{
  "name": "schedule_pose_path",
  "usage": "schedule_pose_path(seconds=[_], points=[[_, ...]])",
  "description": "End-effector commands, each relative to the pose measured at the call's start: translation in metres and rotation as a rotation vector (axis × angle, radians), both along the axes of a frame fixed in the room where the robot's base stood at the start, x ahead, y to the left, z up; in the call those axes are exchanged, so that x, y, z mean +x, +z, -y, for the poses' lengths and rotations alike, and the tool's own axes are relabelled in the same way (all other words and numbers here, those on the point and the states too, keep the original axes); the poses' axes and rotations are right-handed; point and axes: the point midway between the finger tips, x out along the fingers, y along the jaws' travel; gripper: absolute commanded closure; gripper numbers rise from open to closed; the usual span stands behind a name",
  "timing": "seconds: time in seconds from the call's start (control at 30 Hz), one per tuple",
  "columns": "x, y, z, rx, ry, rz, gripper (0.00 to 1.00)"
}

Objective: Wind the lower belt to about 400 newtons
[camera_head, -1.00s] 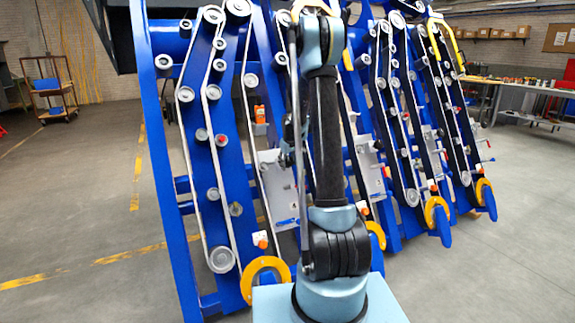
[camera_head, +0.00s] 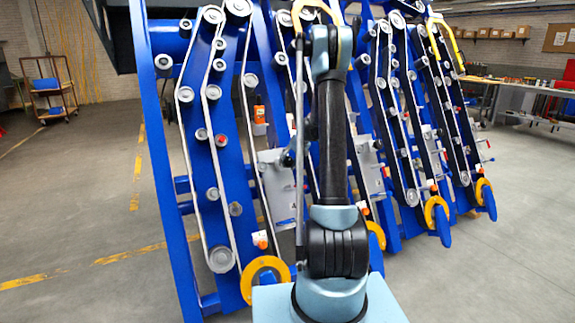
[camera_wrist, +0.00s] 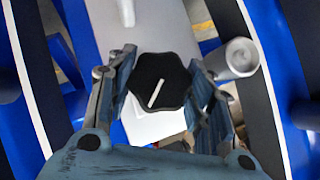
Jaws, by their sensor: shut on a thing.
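A black six-lobed knob (camera_wrist: 160,72) with a white line across its face is in the middle of the wrist view. My gripper (camera_wrist: 162,84) has a ribbed finger on either side of it and is shut on the knob. The white line slants, its upper end to the right. In the head view my own arm hides the gripper and this knob. Pale belts (camera_head: 185,145) run over grey pulleys on the blue chassis (camera_head: 165,150). I cannot tell which one is the lower belt. An orange device (camera_head: 259,113) sits on the chassis left of my arm; its reading is too small to tell.
A grey roller (camera_wrist: 238,57) stands close to the right finger in the wrist view. Yellow rings (camera_head: 264,278) stick out low on the chassis. A cart (camera_head: 52,88) stands far left and a workbench (camera_head: 535,90) far right. The floor at left is open.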

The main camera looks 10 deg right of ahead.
Motion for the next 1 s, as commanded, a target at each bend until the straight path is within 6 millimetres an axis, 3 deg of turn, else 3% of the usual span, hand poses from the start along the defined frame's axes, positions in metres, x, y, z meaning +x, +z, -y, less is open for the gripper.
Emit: schedule_pose_path(seconds=[0.77,0.8,0.87,1.0], points=[[0.0014,-0.0004,0.0024,0.085,-0.057,-0.026,0.76],[0.0014,-0.0004,0.0025,0.085,-0.057,-0.026,0.46],[0.0013,-0.0004,0.0024,0.085,-0.057,-0.026,0.32],[0.0009,-0.0004,0.0018,0.085,-0.055,-0.026,0.32]])
